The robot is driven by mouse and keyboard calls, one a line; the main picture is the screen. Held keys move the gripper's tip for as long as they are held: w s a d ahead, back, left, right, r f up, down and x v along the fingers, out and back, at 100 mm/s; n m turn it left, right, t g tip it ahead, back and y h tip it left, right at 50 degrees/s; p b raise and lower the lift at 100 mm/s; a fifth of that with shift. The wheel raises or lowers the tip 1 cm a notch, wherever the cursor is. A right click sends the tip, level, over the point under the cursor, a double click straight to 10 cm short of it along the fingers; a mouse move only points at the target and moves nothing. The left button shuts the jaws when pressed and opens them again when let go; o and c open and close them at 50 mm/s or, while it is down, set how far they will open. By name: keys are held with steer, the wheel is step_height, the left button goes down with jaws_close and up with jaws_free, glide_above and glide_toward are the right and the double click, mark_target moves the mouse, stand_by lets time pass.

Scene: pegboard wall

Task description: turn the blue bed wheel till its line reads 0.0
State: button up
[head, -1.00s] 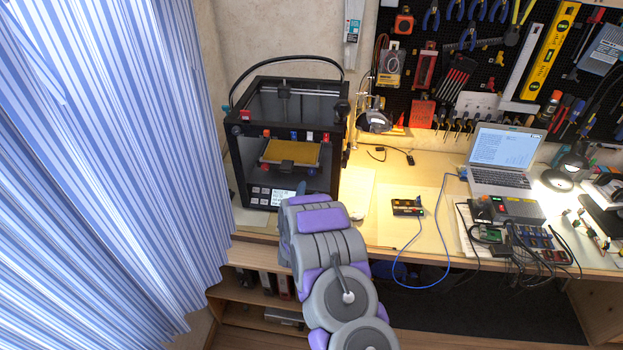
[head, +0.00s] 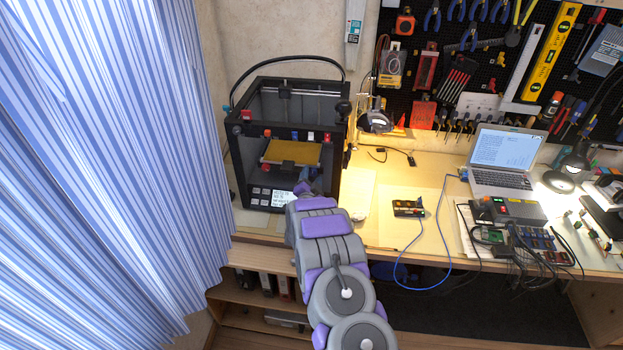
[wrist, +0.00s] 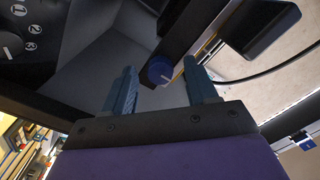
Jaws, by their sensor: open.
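The blue bed wheel (wrist: 158,67) shows in the wrist view as a small round blue knob with a pale line toward its lower right. Its reading is too small to tell. My gripper (wrist: 161,70) is open, its two fingers spread to either side of the wheel in the picture. I see no clear contact, and how far ahead the wheel lies is hard to tell. In the head view my gripper (head: 303,189) is at the front right of the black 3D printer (head: 233,160), largely hidden by my arm. The printer's yellowish bed (head: 292,153) is above it.
A black surface with white numbers (wrist: 20,40) is at the wrist view's upper left. The printer's lit screen (head: 284,198) is beside my gripper. A striped curtain (head: 120,170) hangs left. To the right are a small device (head: 408,208) with a blue cable and a laptop (head: 502,160).

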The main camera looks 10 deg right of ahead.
steer(key=shift+c, duration=0.2)
steer(key=c, duration=1)
steer(key=shift+f+m+b, duration=0.15)
steer(key=shift+m+b, duration=0.25)
steer(key=shift+b, duration=0.05)
steer(key=shift+f+m+b, duration=0.1)
steer(key=shift+m+b, duration=0.4)
steer(key=shift+b, duration=0.25)
steer(key=m+b, duration=0.7)
steer(key=shift+b, duration=0.35)
steer(key=shift+s+m, duration=0.1)
steer(key=shift+m, duration=1.4)
